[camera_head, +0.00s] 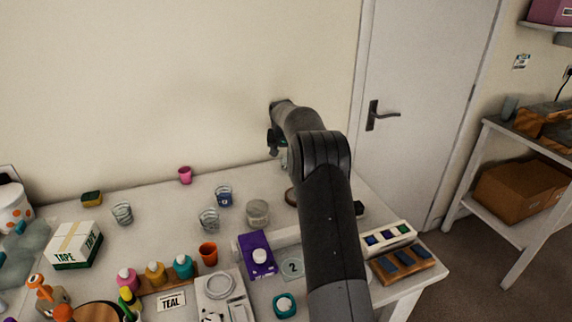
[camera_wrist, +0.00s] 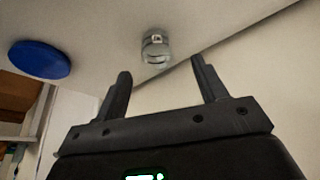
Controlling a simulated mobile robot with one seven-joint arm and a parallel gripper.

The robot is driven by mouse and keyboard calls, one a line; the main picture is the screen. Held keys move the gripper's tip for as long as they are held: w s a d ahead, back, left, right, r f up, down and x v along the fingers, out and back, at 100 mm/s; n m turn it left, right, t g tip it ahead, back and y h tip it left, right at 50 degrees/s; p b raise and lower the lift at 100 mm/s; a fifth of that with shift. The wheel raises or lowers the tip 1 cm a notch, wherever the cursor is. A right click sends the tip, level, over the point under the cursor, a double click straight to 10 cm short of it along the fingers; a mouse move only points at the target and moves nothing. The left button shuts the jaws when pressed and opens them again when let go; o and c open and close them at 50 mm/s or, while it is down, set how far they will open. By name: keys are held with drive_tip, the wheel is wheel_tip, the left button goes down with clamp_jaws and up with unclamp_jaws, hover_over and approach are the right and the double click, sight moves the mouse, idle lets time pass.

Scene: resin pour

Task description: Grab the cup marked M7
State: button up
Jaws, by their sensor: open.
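In the wrist view a small clear cup (camera_wrist: 156,50) with a small pale mark on its side stands on the pale table top. The mark is too small to read, so I cannot tell whether it says M7. My gripper (camera_wrist: 161,68) is open and empty. The cup shows between and beyond its fingertips, apart from them. In the head view my gripper (camera_head: 274,146) is near the back of the table, partly hidden by my arm. Other clear cups stand on the table there: one at left (camera_head: 122,214), one in the middle (camera_head: 209,221), and a blue-marked one (camera_head: 224,197).
A cloudy tub (camera_head: 257,213), a pink cup (camera_head: 185,175), an orange cup (camera_head: 208,254) and a purple box (camera_head: 257,256) stand nearby. A blue disc (camera_wrist: 40,59) lies left in the wrist view. The wall (camera_head: 180,80) rises close behind the table.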

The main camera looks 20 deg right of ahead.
drive_tip(key=x, duration=0.4)
drive_tip(key=shift+d+f, duration=0.2)
drive_tip(key=shift+f, duration=0.1)
drive_tip(key=shift+c, duration=0.4)
drive_tip(key=c, duration=0.9)
drive_tip(key=shift+r, duration=0.15)
drive_tip(key=shift+c, duration=0.2)
